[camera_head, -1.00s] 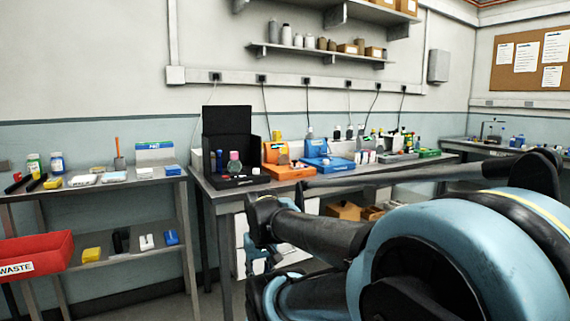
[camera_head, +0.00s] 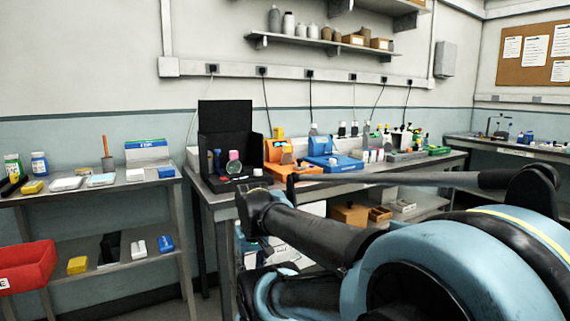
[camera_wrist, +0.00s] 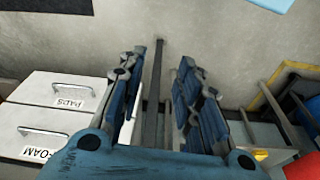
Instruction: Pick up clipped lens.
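A pinkish round lens-like disc (camera_head: 234,161) stands upright in front of an open black case (camera_head: 225,126) on the metal bench. A second, clear round piece (camera_head: 287,156) shows at the orange case beside it. At this size I cannot tell which one is the clipped lens, and no clip can be made out. In the wrist view my gripper (camera_wrist: 168,72) is open, its two blue jointed fingers apart with nothing between them. It faces the wall and floor below bench height, away from the bench-top items.
The bench (camera_head: 215,196) also holds a blue case (camera_head: 335,160) and several small bottles. A shelf unit (camera_head: 105,187) with a red bin (camera_head: 28,268) stands left. White drawers (camera_wrist: 55,95) lie left of my gripper; a metal post (camera_wrist: 153,100) is close by.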

